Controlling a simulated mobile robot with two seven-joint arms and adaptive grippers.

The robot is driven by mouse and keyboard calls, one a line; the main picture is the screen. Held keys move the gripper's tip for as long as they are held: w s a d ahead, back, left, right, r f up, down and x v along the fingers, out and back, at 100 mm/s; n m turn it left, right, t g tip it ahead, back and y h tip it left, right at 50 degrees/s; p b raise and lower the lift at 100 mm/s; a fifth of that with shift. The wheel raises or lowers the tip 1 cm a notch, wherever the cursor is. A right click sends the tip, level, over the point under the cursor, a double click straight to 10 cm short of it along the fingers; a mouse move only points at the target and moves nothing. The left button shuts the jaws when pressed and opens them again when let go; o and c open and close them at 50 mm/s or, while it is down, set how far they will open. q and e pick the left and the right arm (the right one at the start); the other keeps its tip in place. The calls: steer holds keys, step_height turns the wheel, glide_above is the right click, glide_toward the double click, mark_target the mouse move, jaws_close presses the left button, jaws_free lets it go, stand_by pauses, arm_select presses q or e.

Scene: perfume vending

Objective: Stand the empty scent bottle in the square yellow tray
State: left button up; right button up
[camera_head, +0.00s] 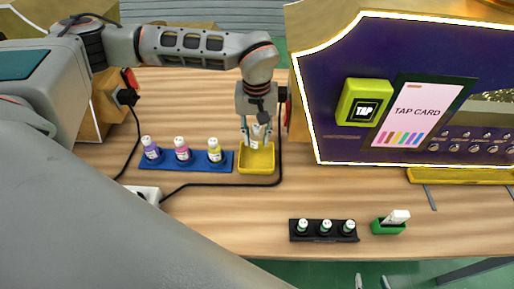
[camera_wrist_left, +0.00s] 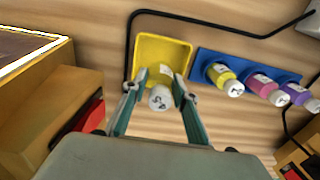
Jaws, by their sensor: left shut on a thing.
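The empty scent bottle (camera_wrist_left: 160,97) has a whitish cap with dark marks and a body that looks yellowish against the tray. My left gripper (camera_head: 257,132) is shut on it, with one finger on each side. The square yellow tray (camera_head: 256,167) lies on the table directly under the gripper. In the left wrist view the bottle overlaps the near part of the tray (camera_wrist_left: 146,48). I cannot tell whether the bottle's base touches the tray floor. The tips of my right gripper (camera_head: 372,282) show apart at the bottom edge of the head view.
A blue rack (camera_head: 166,163) with purple, pink and yellow bottles stands left of the tray. A black cable (camera_head: 225,185) runs around the tray. A black rack (camera_head: 323,238) and a green holder (camera_head: 388,229) are at the front. The purple vending machine (camera_head: 345,60) stands right.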

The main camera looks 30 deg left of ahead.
mark_target(256, 127)
arm_select(q)
steer(key=shift+f, duration=2.7)
steer(key=shift+f, duration=0.2)
steer(key=o, duration=1.2)
steer(key=shift+c, duration=0.2)
step_height(256, 127, up, 12)
steer(key=shift+r+p, duration=0.2)
steer(key=shift+p, duration=0.1)
